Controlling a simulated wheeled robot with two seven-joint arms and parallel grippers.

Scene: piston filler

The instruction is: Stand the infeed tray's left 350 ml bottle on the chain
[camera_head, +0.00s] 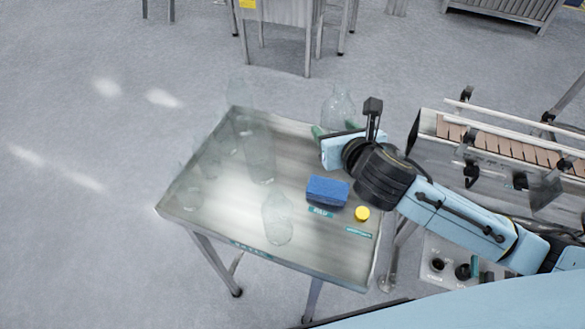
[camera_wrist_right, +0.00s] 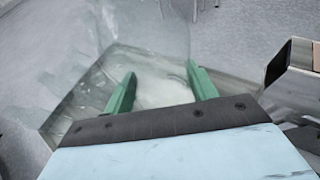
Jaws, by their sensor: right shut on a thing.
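My right gripper (camera_head: 335,129) is shut on a clear bottle (camera_head: 340,104) at the far right corner of the infeed tray (camera_head: 295,262). The bottle looks roughly upright; its lower part is hidden by the gripper. In the right wrist view the green fingers (camera_wrist_right: 161,76) stand on either side of the see-through bottle (camera_wrist_right: 160,90), whose outline is faint. The chain (camera_head: 490,145) of brown slats lies right of the gripper, apart from the held bottle. My left gripper is not in view.
Several clear bottles stand on the tray, one at the front (camera_head: 278,219) and one near the middle (camera_head: 260,155). Rails (camera_head: 525,125) and black brackets flank the chain.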

